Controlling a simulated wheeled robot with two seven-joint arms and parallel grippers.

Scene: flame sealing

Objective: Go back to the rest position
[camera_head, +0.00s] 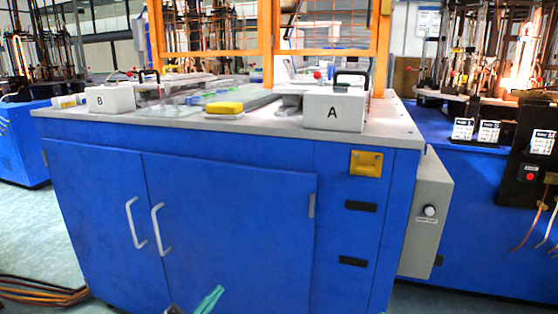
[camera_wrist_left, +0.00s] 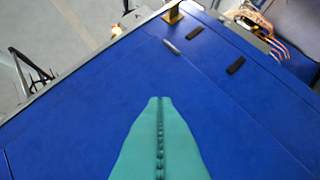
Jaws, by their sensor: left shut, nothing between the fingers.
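My left gripper (camera_head: 211,298) shows as green fingertips at the bottom edge of the head view, in front of the blue cabinet (camera_head: 235,235). In the left wrist view its two green fingers (camera_wrist_left: 160,99) are pressed together with a seam between them and hold nothing. The cabinet's blue surface (camera_wrist_left: 95,105) lies beyond them in that view. I cannot tell whether the fingertips touch it. My right gripper is in neither view.
The cabinet's grey top (camera_head: 270,125) carries box B (camera_head: 110,99), box A (camera_head: 334,109) and a yellow block (camera_head: 224,107). Orange mesh framing (camera_head: 268,45) stands behind. Door handles (camera_head: 160,229) and a grey side box (camera_head: 426,215) stick out. Cables (camera_head: 40,292) lie on the floor at left.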

